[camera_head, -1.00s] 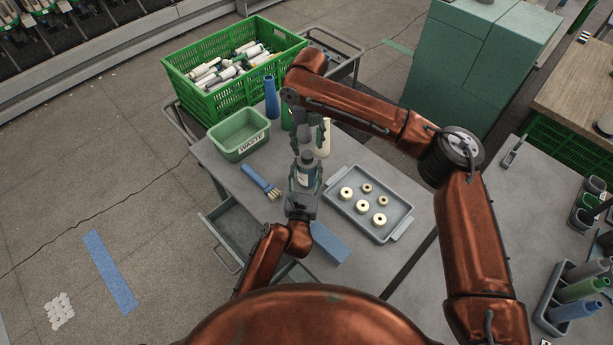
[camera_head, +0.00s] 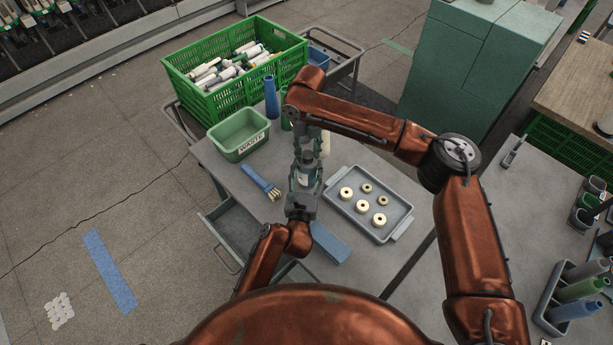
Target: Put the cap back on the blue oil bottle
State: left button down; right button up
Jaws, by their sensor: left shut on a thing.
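The oil bottle (camera_head: 304,178), dark blue-grey with a pale label, stands upright between the fingers of my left gripper (camera_head: 304,186), which is shut on it from the near side. My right gripper (camera_head: 306,154) points down directly over the bottle's top, close to it or touching. The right gripper and its wrist hide the bottle's neck. I cannot make out the cap, nor whether the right fingers hold anything.
A grey tray (camera_head: 394,228) with several cream rings lies just right of the bottle. A blue block (camera_head: 329,243) lies near the front edge.

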jog(key=shift+s+a, duration=0.1)
jog(key=shift+a, duration=0.05)
grip_shut()
jog(key=m, duration=0.3)
jog(key=shift+a+f, duration=0.1)
jog(key=shift+a, duration=0.05)
jog(key=m, duration=0.4)
jog(key=shift+a, duration=0.1)
jog(key=m, duration=1.2)
jog(key=shift+w+m, duration=0.3)
jog(key=m, duration=0.6)
jog(key=shift+w, duration=0.1)
jog(key=m, duration=0.6)
jog(key=shift+w+f+m, duration=0.1)
jog(key=shift+m, duration=0.3)
jog(key=m, duration=0.6)
jog(key=shift+d, duration=0.3)
jog(key=m, duration=0.6)
jog(key=shift+d, duration=0.2)
jog(key=m, duration=0.7)
jog(key=shift+s+d+f, duration=0.1)
jog(key=shift+s, duration=0.15)
jog(key=o, duration=0.6)
grip_release()
